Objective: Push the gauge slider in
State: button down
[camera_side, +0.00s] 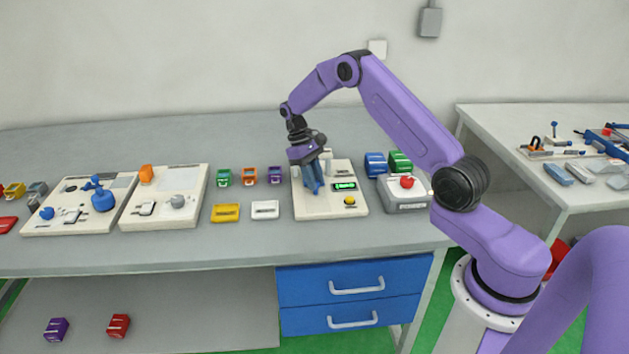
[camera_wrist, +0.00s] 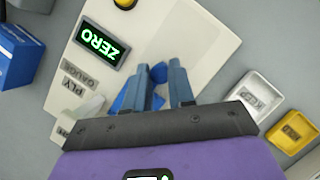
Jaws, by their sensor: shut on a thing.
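The ply gauge is a cream panel (camera_side: 328,208) on the bench, below my gripper. Its green display (camera_side: 345,186) reads ZERO in the wrist view (camera_wrist: 103,45). My gripper (camera_side: 313,190) points down onto the left part of the panel. In the wrist view its two blue-grey fingers (camera_wrist: 160,92) are shut on a blue part (camera_wrist: 158,73), seemingly the gauge slider. The fingers hide most of that part, and I cannot tell how far in it sits. A yellow button (camera_side: 350,201) is at the panel's front right.
A grey box with a red button (camera_side: 407,182) stands right of the gauge, with blue (camera_side: 376,164) and green (camera_side: 399,162) blocks behind it. The bench front is clear.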

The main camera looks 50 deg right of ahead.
jog(key=c, duration=1)
grip_release()
jog(key=shift+v, duration=8.65)
jog(key=shift+o, duration=0.3)
jog(key=shift+r, duration=0.1)
